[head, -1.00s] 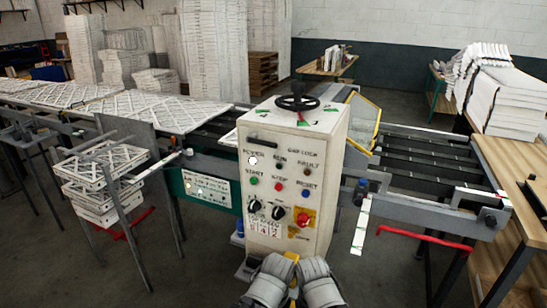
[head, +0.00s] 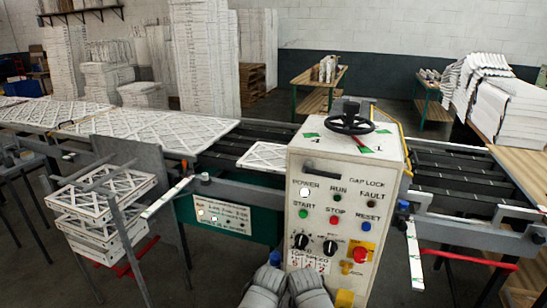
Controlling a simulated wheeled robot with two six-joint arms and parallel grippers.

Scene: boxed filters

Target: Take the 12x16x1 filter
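White lattice-faced filters lie flat on the conveyor (head: 262,131). The nearest large filter (head: 150,128) is at left of centre. A smaller filter (head: 264,156) lies behind the control box, which hides part of it. Several boxed filters (head: 95,198) are piled in a metal rack at the left. No size marking is readable, so I cannot tell which is 12x16x1. My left gripper (head: 263,288) and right gripper (head: 310,290) show as grey shapes side by side at the bottom edge, in front of the control box. Their fingers cannot be made out. I see no filter at them.
The control box (head: 337,215) with buttons and a black handwheel (head: 351,118) stands in the centre foreground. Tall white stacks (head: 205,60) stand behind the conveyor. A wooden table (head: 318,84) is at the back. White stacks (head: 510,108) sit at the right. Open floor shows beyond the conveyor.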

